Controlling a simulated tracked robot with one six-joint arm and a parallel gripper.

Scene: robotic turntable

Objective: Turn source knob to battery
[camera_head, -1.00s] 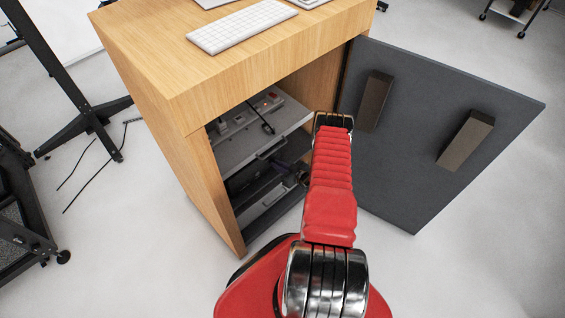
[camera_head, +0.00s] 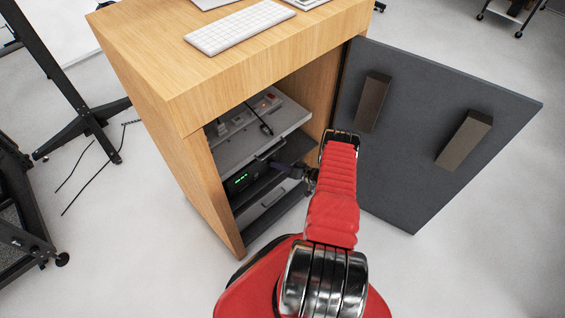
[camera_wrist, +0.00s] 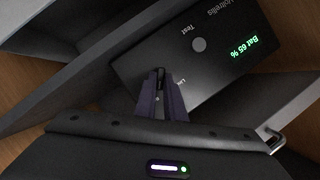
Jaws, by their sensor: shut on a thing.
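The black device (camera_head: 243,181) sits on a shelf inside the open wooden cabinet, with a green display lit. In the wrist view its front panel (camera_wrist: 215,75) shows upside down, with the text "Bat 65 %" in green and a round grey button (camera_wrist: 198,45) labelled "Test". My gripper (camera_wrist: 158,80) is at this panel, its fingers closed together on a small dark knob (camera_wrist: 159,73). The fingers hide most of the knob, so its pointing direction cannot be told. In the head view my gripper (camera_head: 279,170) reaches into the cabinet from the right.
The wooden cabinet (camera_head: 215,190) surrounds the device on both sides. A grey shelf (camera_head: 245,148) with switches is above it and another unit (camera_head: 268,205) below. The open grey door (camera_head: 415,130) stands to the right of my arm. A keyboard (camera_head: 240,27) lies on top.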

